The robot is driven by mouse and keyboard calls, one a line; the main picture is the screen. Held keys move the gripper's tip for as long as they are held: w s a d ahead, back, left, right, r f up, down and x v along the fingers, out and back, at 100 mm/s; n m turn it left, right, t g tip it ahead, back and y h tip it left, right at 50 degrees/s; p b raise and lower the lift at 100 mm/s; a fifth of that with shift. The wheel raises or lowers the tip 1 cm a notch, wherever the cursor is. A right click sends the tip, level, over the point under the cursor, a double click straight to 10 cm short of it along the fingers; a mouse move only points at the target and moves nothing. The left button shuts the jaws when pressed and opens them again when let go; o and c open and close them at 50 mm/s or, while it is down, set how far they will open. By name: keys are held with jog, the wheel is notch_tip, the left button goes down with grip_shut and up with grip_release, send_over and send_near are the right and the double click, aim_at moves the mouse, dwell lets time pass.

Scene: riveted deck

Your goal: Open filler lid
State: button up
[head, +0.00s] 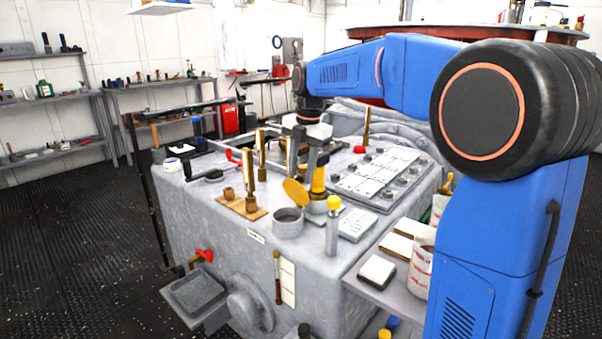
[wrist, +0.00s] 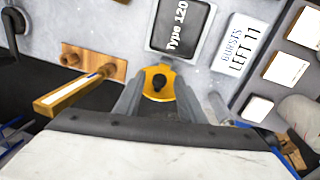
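In the head view a yellow round lid (head: 296,192) stands tilted up beside the grey filler cup (head: 288,224), whose mouth shows uncovered. My gripper (head: 305,172) points down just behind the lid, over the grey machine top. Its two fingers are apart. In the wrist view a yellow piece with a dark knob (wrist: 159,73) lies between or just beyond the fingertips (wrist: 160,92). I cannot tell whether the fingers touch it. The filler cup cannot be made out in the wrist view. An amber upright piece (head: 318,181) stands close to the right finger.
A yellow-topped grey post (head: 334,204) stands right of the cup. A wooden block with pegs (head: 241,207) and brass levers are at left. A "BURSTS LEFT" plate (wrist: 244,44) and a dark "Type 120" plate (wrist: 180,25) are nearby. A tiled panel (head: 381,177) lies at right.

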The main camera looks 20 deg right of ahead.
jog(key=shift+f, duration=0.45)
grip_shut()
jog(key=shift+w+d+f, duration=0.1)
jog(key=shift+w+d, duration=0.55)
jog(key=shift+d, duration=0.2)
grip_release()
notch_tip(320, 180, up, 17)
jog(key=s+d, duration=0.1)
jog(key=shift+s+d, duration=0.25)
jog(key=shift+s, duration=0.15)
